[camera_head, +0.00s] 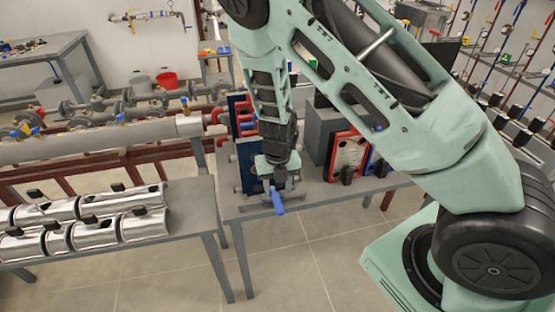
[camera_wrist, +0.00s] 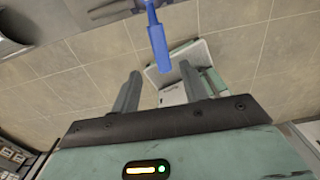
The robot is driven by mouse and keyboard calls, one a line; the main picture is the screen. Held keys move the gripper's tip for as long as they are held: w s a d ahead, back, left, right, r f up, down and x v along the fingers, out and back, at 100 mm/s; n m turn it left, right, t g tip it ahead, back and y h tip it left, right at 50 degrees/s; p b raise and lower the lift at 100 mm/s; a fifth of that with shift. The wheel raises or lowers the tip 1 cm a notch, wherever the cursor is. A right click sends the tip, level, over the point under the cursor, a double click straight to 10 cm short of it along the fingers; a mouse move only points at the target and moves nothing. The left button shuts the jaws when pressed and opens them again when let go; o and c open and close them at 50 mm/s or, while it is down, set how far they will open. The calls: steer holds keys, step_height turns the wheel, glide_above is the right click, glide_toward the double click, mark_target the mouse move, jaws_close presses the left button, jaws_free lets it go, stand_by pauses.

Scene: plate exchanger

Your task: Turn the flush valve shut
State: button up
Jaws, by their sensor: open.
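The flush valve's blue lever handle (camera_head: 278,203) sticks out past the front edge of the grey table and points down in the head view. In the wrist view the blue handle (camera_wrist: 157,42) comes down from the top, its free end lined up with the gap between my fingertips. My gripper (camera_head: 278,180) is directly above the handle in the head view. In the wrist view my gripper (camera_wrist: 160,71) is open with nothing held. I cannot tell whether the handle's end lies between the fingers in depth. The valve body is mostly hidden by my gripper.
The plate exchanger (camera_head: 247,165) stands just behind my gripper. A red-framed plate unit (camera_head: 346,157) stands to the right on the table. Shiny metal cylinders (camera_head: 90,225) lie on the left table. The tiled floor in front is open.

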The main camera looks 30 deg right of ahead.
step_height(320, 180, up, 11)
stand_by(0.3)
stand_by(0.5)
steer(key=s+a+r+n+g+y+b, duration=0.1)
steer(key=s+a+n+b, duration=0.1)
steer(key=s+a+n, duration=0.65)
steer(key=s+a+r+n+g+y+b, duration=0.1)
steer(key=s+a+n+b, duration=0.2)
steer(key=n, duration=1)
steer(key=s+a+r+n+t+b, duration=0.1)
steer(key=s+n, duration=0.5)
steer(key=n, duration=0.7)
steer(key=s+a+r+n+t+h+b, duration=0.1)
steer(key=s+n+b, duration=0.2)
steer(key=n, duration=0.9)
steer(key=s, duration=0.3)
steer(key=shift+s+a+n, duration=0.3)
steer(key=shift+s+n, duration=0.05)
steer(key=shift+s, duration=0.05)
steer(key=shift+c, duration=0.4)
